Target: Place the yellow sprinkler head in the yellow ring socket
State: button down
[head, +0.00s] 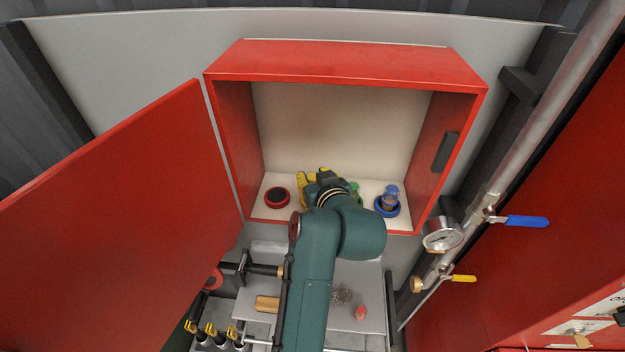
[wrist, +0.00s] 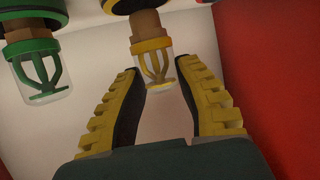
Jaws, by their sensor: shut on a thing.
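The yellow sprinkler head (wrist: 154,62) has a brass base, a yellow collar and frame and a clear cap. In the wrist view its capped end lies between the fingertips of my gripper (wrist: 158,72), which is shut on it. The yellow ring socket (wrist: 116,5) shows only in part at the top edge of the wrist view, by the brass base. I cannot tell whether the base is seated in it. In the head view my gripper (head: 315,174) is inside the red cabinet, and my arm hides the yellow head and socket.
A green sprinkler head (wrist: 42,70) stands beside the yellow one. On the cabinet floor are an empty-looking red ring socket (head: 277,197) at left and a blue head (head: 391,192) in a blue ring (head: 387,208) at right. The red door (head: 120,220) is open at left.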

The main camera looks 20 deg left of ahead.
jog(key=shift+f, duration=0.8)
jog(key=c, duration=0.8)
grip_release()
jog(key=s+d+r+m+t+h+b, duration=0.2)
jog(key=s+d+r+m+t+h, duration=0.6)
jog(key=s+d+r, duration=1.3)
jog(key=d+r+t+h, duration=0.1)
jog(key=d+t, duration=0.2)
jog(key=d, duration=0.1)
jog(key=shift+s+r+t+h+b, duration=0.2)
jog(key=shift+t+h+b, duration=0.1)
jog(key=shift+t+b, duration=0.1)
jog(key=shift+d+r, duration=0.1)
